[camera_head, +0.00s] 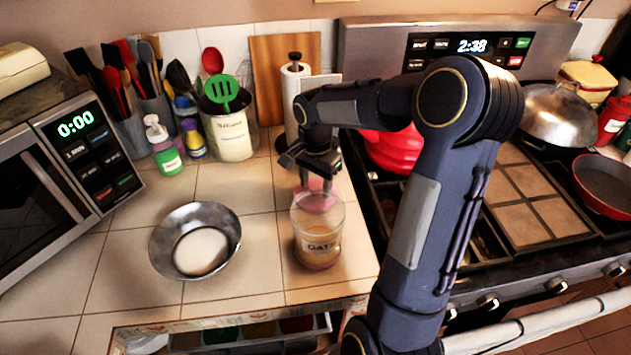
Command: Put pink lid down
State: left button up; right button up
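A pink lid (316,201) shows at the top of a clear jar (318,248) labelled for oats, which stands on the tiled counter near its front edge. I cannot tell whether the lid is held just behind the jar's rim or rests on the counter behind it. My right gripper (317,183) points down at the lid, with its fingertips at the lid's upper side. The two fingers show a small gap with pink between them. Whether they grip the lid is too small to tell. My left gripper is not in view.
A metal bowl (178,233) with white contents stands left of the jar. A paper towel roll (294,105) and a cutting board (279,75) stand behind. The stove (530,195) with a red kettle (393,150) is to the right. Bare counter (255,200) lies between bowl and jar.

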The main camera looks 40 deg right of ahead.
aim_at(316, 186)
jog(key=shift+r, duration=0.1)
notch_tip(316, 186, up, 12)
dwell(0.6)
dwell(0.5)
